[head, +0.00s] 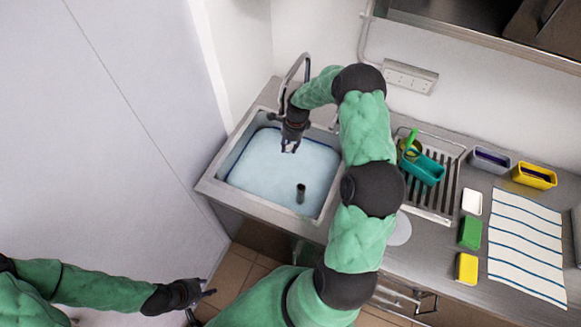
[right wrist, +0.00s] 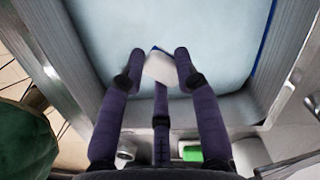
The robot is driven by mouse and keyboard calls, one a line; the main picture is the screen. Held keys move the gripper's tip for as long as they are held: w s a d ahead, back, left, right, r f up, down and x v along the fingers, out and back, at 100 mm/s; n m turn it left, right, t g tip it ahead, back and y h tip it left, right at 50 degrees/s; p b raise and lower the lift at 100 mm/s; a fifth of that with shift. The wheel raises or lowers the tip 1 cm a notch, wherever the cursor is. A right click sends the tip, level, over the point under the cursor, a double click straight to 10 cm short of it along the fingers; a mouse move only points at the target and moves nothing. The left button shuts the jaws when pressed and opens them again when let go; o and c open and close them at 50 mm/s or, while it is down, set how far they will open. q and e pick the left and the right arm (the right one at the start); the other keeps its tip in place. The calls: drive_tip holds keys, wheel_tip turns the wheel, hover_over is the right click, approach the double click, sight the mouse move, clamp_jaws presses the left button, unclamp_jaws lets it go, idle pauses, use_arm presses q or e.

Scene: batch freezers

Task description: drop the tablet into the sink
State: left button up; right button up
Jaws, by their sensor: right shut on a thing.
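My right gripper (head: 291,148) reaches over the sink (head: 210,188) and points down above its pale blue contents. In the right wrist view its fingers (right wrist: 158,72) are shut on a small white tablet (right wrist: 158,68). The tablet is held above the sink's pale blue surface (right wrist: 115,30), with the fingers hiding part of it. In the head view the tablet is too small to make out clearly. My left gripper (head: 207,290) is at the lower left, outside the sink and in front of the counter. Its fingers are apart and empty.
A dark standpipe (head: 300,193) rises from the sink, and a faucet (head: 296,70) stands behind it. On the counter at right are a drying rack (head: 449,190) with a teal container (head: 424,170), white, green (head: 470,232) and yellow (head: 467,267) blocks, and a striped towel (head: 527,235).

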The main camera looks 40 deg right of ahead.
drive_tip(key=shift+f+b, duration=1.3)
drive_tip(key=shift+f, duration=1.6)
drive_tip(key=o, duration=1)
drive_tip(key=shift+r, duration=0.15)
